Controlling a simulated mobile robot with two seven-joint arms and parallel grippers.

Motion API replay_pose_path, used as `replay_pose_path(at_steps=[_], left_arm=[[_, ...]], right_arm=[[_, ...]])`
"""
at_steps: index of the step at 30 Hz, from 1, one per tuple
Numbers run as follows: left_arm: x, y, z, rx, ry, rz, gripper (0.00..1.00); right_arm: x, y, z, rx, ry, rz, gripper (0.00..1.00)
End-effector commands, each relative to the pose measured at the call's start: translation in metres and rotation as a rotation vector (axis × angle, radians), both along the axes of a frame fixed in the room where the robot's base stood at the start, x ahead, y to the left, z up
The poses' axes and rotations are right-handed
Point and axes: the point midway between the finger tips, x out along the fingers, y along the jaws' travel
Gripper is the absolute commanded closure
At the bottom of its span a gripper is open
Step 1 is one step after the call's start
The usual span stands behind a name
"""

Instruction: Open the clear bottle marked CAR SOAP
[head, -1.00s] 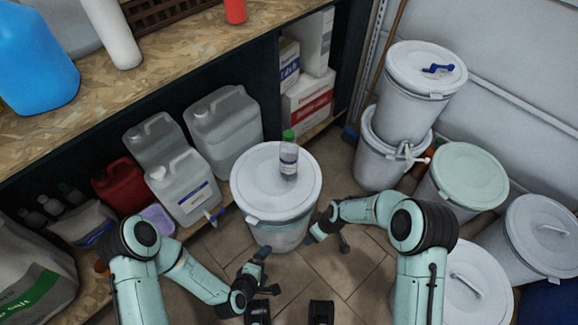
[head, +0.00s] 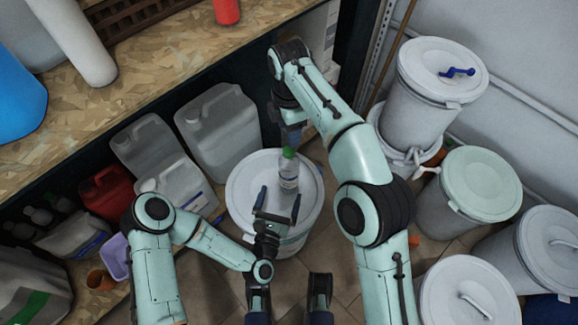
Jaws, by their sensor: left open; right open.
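A small clear bottle (head: 289,178) with a green cap (head: 289,152) and a pale label stands upright on the lid of a white drum (head: 240,190). The label is too small to read. My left gripper (head: 279,199) is open, in front of the bottle, its two fingers spread toward it; I see no contact. My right gripper (head: 290,137) reaches down from above and behind, open, with its fingertips at or just above the cap. Whether they touch the cap I cannot tell.
Several grey jugs (head: 218,132) and a red can (head: 107,192) stand left of the drum. White drums (head: 425,105) and a green-lidded drum (head: 481,184) stand at the right. A wooden worktop (head: 150,100) crosses the upper left.

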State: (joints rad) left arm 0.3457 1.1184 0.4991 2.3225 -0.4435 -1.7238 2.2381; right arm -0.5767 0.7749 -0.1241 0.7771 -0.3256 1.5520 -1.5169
Motion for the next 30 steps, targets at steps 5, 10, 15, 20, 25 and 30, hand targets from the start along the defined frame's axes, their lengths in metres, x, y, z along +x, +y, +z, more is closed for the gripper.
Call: replay_pose_path(at_steps=[5,10,15,20,25,30], left_arm=[[0.028,-0.008,0.001,0.002,-0.005,-0.001,0.01],[0.061,-0.016,0.001,0.004,-0.005,0.0,0.01],[0.091,-0.024,0.001,0.003,-0.003,0.0,0.01],[0.111,-0.029,0.0,0.003,-0.001,0.0,0.01],[0.12,-0.031,0.0,0.002,0.001,-0.001,0.01],[0.122,-0.032,0.0,0.002,0.001,-0.001,0.01]], right_arm=[[0.0,0.0,0.0,0.0,0.0,-0.001,0.43],[0.0,0.0,0.0,0.0,0.0,-0.002,0.43],[0.0,0.0,-0.001,0.001,0.0,-0.002,0.43],[0.0,0.0,-0.001,0.001,-0.001,-0.002,0.43],[0.0,0.0,-0.001,0.001,-0.001,-0.002,0.43],[0.0,0.0,-0.001,0.001,-0.001,-0.002,0.43]])
